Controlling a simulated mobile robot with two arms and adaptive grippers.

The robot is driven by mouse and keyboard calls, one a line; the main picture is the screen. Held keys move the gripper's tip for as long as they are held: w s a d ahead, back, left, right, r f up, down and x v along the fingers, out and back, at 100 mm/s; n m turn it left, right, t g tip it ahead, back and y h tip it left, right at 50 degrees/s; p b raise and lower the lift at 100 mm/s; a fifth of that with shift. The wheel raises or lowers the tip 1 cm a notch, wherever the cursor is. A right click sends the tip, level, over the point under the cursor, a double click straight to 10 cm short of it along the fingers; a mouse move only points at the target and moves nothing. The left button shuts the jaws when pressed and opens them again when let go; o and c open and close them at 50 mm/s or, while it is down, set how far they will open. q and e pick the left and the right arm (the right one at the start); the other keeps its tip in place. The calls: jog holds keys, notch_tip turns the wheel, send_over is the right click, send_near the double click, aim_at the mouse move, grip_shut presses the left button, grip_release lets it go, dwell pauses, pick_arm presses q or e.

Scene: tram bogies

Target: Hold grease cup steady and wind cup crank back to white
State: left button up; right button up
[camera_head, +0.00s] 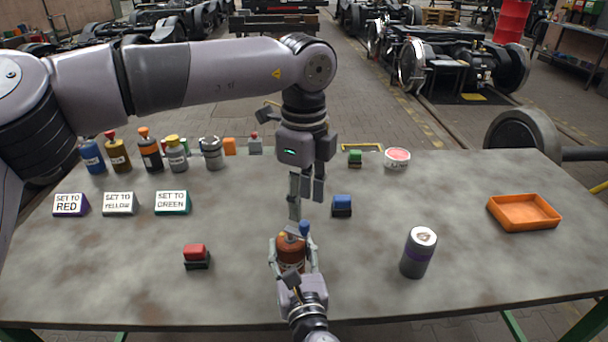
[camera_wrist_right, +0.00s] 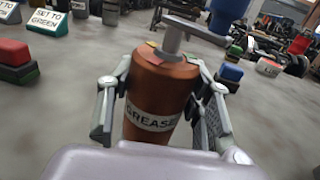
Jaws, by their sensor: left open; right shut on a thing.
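The grease cup (camera_wrist_right: 160,95) is a brown-orange cylinder with a white GREASE label, upright on the table in the right wrist view. It also shows in the head view (camera_head: 291,252). Its grey cup crank (camera_wrist_right: 178,36) sits on top, with the arm pointing right to a blue knob (camera_head: 304,228). My right gripper (camera_head: 292,262) is shut around the cup's body from the near side. My left gripper (camera_head: 306,200) is open and empty, pointing down just above the crank.
Signs (camera_head: 120,204) for red, yellow and green stand at left, with several bottles (camera_head: 151,155) behind. An orange tray (camera_head: 523,226) lies at right.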

aim_at(303, 222)
pick_arm(q)
jog(key=shift+f, duration=3.2)
jog(key=shift+c, duration=0.5)
grip_shut()
jog(key=shift+w+d+n, duration=0.1)
jog(key=shift+w+n, duration=0.15)
jog(key=shift+n, duration=0.75)
jog(key=shift+w+d+n, duration=0.1)
jog(key=shift+w+n, duration=0.15)
jog(key=shift+n, duration=0.75)
